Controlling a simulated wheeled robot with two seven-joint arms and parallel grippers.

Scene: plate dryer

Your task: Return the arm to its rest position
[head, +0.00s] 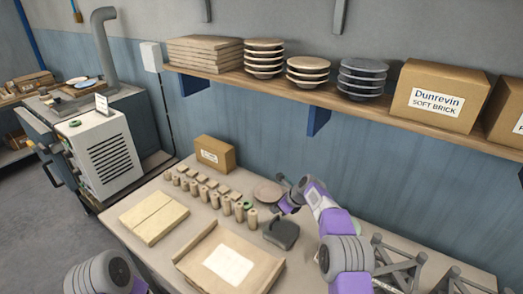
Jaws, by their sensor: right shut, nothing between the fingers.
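My right arm (346,255), purple and grey, reaches in from the bottom right over the worktable (185,262). Its gripper (284,191) is at the far end, near the back of the table, and looks small and dark. It is shut and holds nothing that I can see. A pale round plate (267,190) lies just left of it; I cannot tell whether they touch. Part of my left arm (98,273) shows at the bottom left, and its gripper is out of the picture.
A dark grey block-like object (281,233) sits below my right gripper. Several small cylinders (213,195) stand in rows to the left. Grey metal stands (400,265) are right of my arm. A shelf (300,95) with plate stacks (308,71) and boxes (440,95) hangs above.

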